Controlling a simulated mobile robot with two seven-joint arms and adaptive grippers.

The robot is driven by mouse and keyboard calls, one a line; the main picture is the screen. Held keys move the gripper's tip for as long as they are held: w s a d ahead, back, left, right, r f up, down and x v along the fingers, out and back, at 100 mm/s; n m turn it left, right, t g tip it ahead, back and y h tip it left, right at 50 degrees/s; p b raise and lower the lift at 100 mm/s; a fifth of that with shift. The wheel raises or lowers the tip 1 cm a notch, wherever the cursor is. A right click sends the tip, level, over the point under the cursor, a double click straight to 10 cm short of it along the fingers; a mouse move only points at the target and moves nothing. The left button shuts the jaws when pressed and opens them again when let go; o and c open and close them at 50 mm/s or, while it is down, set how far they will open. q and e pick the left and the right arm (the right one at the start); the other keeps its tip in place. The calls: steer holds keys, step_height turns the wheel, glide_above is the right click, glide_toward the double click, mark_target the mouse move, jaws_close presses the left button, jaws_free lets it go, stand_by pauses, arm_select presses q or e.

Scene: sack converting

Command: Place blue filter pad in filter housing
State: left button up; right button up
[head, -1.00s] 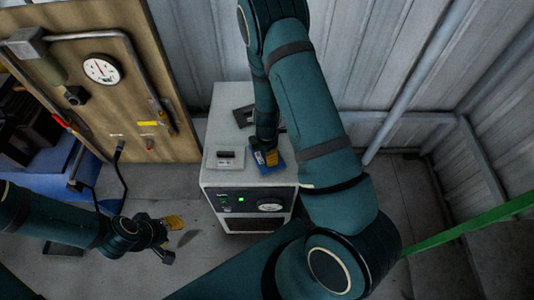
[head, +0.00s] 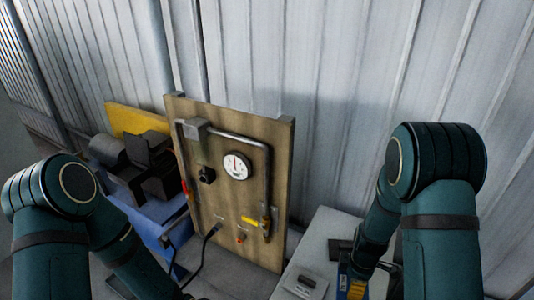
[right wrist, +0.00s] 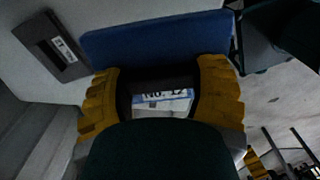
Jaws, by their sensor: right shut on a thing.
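My right gripper (head: 354,288) is low at the right of the head view, over the pale cabinet top (head: 322,228). In the right wrist view its yellow fingers (right wrist: 162,100) are shut on the blue filter pad (right wrist: 155,38), with a "No. 12" label between them. The pad also shows as a blue strip in the head view (head: 343,278). I cannot tell whether it touches the cabinet top. I cannot make out which part is the filter housing. My left gripper is cut off in the head view; a yellow piece (right wrist: 258,165) in the right wrist view may be its finger.
A dark flat piece (head: 340,249) and a light plate with a small dark item (head: 306,281) are on the cabinet top beside the pad. A wooden panel (head: 225,190) with gauge and pipe stands to the left. A blue bench with dark machinery (head: 135,160) is beyond it.

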arm_select(q)
steer(key=shift+s+f+b, duration=0.15)
steer(key=shift+f+b, duration=0.15)
steer(key=shift+f, duration=0.05)
arm_select(e)
steer(key=a+r+m, duration=0.6)
steer(key=a+m, duration=0.2)
steer(key=m, duration=0.6)
steer(key=shift+s+a+r, duration=0.25)
steer(key=shift+a+r, duration=0.1)
